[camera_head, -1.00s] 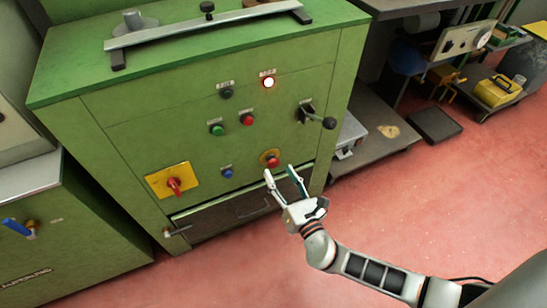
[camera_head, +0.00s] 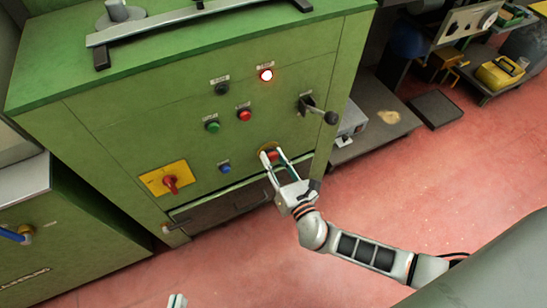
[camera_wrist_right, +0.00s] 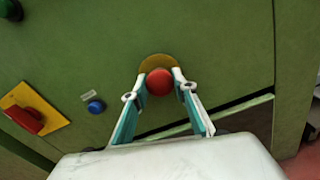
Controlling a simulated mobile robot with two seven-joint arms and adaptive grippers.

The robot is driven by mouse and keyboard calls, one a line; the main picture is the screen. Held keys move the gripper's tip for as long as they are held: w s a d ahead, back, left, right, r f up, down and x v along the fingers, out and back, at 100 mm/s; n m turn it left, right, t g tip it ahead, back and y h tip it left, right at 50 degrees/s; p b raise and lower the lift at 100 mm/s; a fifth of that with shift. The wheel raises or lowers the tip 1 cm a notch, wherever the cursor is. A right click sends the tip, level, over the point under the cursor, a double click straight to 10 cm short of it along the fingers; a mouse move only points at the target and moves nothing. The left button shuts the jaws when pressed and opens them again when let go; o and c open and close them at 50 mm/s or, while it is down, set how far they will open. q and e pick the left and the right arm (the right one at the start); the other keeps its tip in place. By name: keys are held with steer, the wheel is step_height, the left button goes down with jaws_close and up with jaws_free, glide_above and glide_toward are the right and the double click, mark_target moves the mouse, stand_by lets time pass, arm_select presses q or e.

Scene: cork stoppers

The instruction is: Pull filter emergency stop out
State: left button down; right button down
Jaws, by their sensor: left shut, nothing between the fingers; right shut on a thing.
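The emergency stop is a red mushroom button (camera_wrist_right: 159,82) on a round yellow plate (camera_wrist_right: 158,62), low on the green cabinet's front. In the head view the button (camera_head: 271,155) is partly covered by my fingers. My right gripper (camera_head: 270,154) reaches up to it from below right. In the right wrist view, the right gripper's fingertips (camera_wrist_right: 160,80) close on the left and right sides of the button. A small part of my left gripper (camera_head: 177,300) shows at the bottom edge of the head view, away from the cabinet.
Red floor lies open in front.

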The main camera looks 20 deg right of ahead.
steer(key=shift+s+f, duration=0.15)
steer(key=shift+s, duration=0.55)
steer(key=c, duration=1.6)
jaws_free()
steer(key=shift+r, duration=0.2)
step_height(320, 180, up, 10)
steer(key=shift+f, duration=0.1)
